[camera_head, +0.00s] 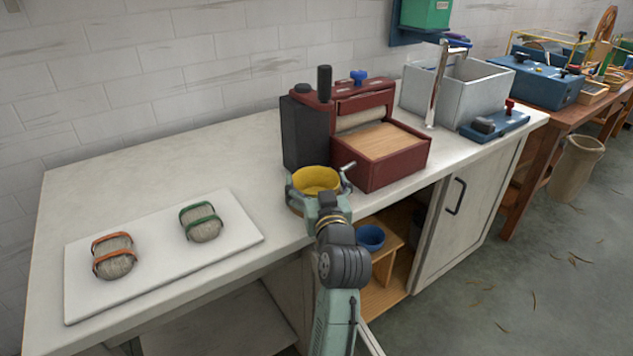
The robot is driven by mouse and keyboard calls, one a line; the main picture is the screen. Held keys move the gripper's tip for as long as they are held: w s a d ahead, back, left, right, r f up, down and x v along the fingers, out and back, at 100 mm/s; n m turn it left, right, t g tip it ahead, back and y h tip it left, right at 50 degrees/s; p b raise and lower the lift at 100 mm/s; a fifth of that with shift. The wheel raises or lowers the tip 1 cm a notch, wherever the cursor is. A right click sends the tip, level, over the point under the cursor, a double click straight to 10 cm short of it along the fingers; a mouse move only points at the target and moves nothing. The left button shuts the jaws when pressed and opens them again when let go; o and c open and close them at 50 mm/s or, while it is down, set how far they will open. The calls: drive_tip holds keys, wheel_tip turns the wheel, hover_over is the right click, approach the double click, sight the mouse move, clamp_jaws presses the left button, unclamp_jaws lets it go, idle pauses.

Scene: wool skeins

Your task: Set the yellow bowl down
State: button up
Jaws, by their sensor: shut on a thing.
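The yellow bowl (316,179) is at the counter's front edge, just in front of the red roller machine. My gripper (317,188) is shut on the yellow bowl, with its fingers around the bowl's sides. My arm reaches up to it from the bottom of the picture. The bowl looks upright, and its open inside faces up. Its underside is hidden by my gripper, so I cannot tell whether it touches the counter (150,170).
The red machine (385,160) with a crank stands close behind the bowl. A white board (160,262) with two banded wool skeins (113,257) lies left. A blue bowl (370,238) sits on a shelf below. The counter between board and machine is clear.

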drive_tip(key=o, duration=1.2)
drive_tip(key=shift+f, duration=0.1)
